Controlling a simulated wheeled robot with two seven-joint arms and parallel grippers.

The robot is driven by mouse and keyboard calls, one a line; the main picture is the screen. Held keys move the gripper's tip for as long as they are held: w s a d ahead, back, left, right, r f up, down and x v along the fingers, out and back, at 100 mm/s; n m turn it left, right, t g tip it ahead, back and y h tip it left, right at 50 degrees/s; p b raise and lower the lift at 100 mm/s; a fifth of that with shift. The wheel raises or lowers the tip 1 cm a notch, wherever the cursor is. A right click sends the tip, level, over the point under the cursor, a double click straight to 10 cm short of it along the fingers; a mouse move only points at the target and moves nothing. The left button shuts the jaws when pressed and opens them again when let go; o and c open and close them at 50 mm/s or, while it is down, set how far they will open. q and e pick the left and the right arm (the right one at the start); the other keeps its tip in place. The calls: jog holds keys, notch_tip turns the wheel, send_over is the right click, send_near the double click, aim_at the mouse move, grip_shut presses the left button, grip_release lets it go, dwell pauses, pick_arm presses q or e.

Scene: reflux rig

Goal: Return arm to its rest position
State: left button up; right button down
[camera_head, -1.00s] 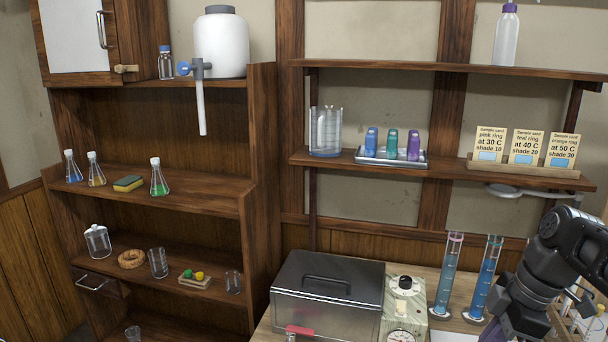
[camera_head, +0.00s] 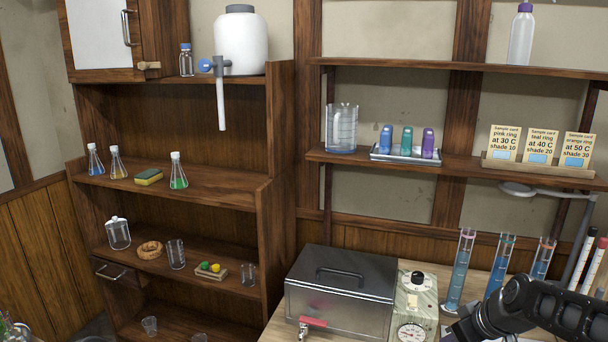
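My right arm (camera_head: 545,308) comes in from the lower right, over the right part of the bench. It bends down and left, and its dark end reaches the bottom edge of the picture beside the dial box. No fingertips can be made out there, so I cannot tell whether the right gripper is open or shut, and I see nothing clearly held. My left arm and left gripper are not in view.
Tall blue-filled cylinders (camera_head: 460,270) stand just behind my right arm. White tubes (camera_head: 583,262) stand behind it at the right. A metal bath (camera_head: 341,290) and a dial box (camera_head: 415,305) stand left of it. Shelves of glassware (camera_head: 180,171) fill the left.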

jog(key=s+a+f+m, duration=0.3)
jog(key=a+f, duration=0.4)
jog(key=f, duration=0.5)
jog(key=s+a+f+m, duration=0.3)
jog(key=a+f, duration=0.3)
jog(key=f, duration=0.7)
pick_arm(q)
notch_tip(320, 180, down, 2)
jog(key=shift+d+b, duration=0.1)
jog(key=shift+b, duration=0.9)
pick_arm(e)
jog(key=s+a+f+g, duration=0.1)
jog(key=s+a+f, duration=0.2)
jog(key=s, duration=0.4)
jog(key=s+a+f+g+y, duration=0.1)
jog(key=s+a+f+g, duration=0.1)
jog(key=s+a+f, duration=0.2)
jog(key=s+a+f+g+y, duration=0.1)
jog(key=s+a+f, duration=0.3)
jog(key=s, duration=0.7)
notch_tip(320, 180, down, 2)
jog(key=shift+f+g, duration=0.1)
jog(key=shift+g, duration=0.6)
